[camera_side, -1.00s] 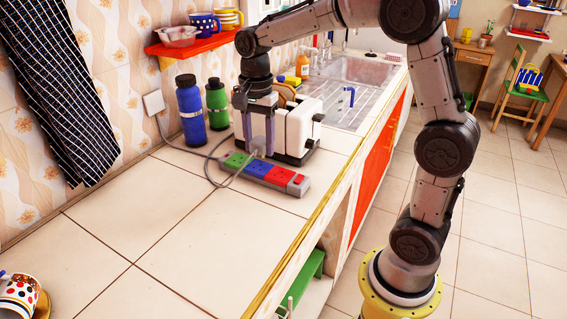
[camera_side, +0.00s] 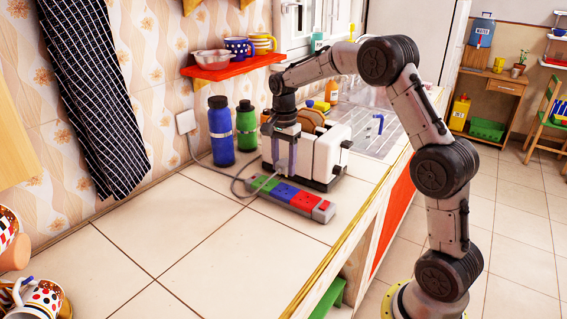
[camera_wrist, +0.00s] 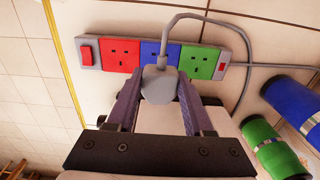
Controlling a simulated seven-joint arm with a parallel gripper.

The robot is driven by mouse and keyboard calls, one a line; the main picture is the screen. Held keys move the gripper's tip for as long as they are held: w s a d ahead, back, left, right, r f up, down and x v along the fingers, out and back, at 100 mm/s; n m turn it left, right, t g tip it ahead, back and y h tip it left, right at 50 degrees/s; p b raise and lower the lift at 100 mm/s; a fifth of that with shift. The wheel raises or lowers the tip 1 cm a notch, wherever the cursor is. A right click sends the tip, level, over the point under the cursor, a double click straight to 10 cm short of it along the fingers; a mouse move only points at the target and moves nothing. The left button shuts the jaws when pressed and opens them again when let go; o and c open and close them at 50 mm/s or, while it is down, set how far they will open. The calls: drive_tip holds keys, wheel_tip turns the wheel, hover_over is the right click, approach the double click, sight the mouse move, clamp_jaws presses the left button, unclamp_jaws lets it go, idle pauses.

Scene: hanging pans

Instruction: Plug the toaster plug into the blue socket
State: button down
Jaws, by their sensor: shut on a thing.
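My gripper (camera_side: 284,168) is shut on the grey toaster plug (camera_wrist: 158,86), one finger on each side. The plug covers the lower middle of the blue socket (camera_wrist: 151,48) in the wrist view; its grey cord loops up and right. I cannot tell whether the plug touches the socket. In the side view the fingertips are just above the blue socket (camera_side: 284,190). The grey power strip (camera_side: 322,211) also has red and green sockets. The white toaster (camera_side: 328,152) stands right behind my gripper.
A blue bottle (camera_side: 220,135) and a green bottle (camera_side: 246,128) stand left of the toaster. A grey cord runs from the strip to the wall outlet (camera_side: 186,122). A red shelf (camera_side: 235,68) hangs above. The counter (camera_side: 205,240) in front is clear.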

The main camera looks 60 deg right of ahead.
sight(285, 188)
drive_tip(key=shift+f, duration=2.8)
drive_tip(key=shift+f, duration=0.4)
drive_tip(key=shift+f, duration=0.4)
drive_tip(key=shift+s+f, duration=0.15)
drive_tip(key=shift+f, duration=0.3)
drive_tip(key=shift+c, duration=1)
unclamp_jaws()
drive_tip(key=r, duration=0.9)
drive_tip(key=shift+w+r, duration=0.25)
drive_tip(key=shift+w, duration=0.15)
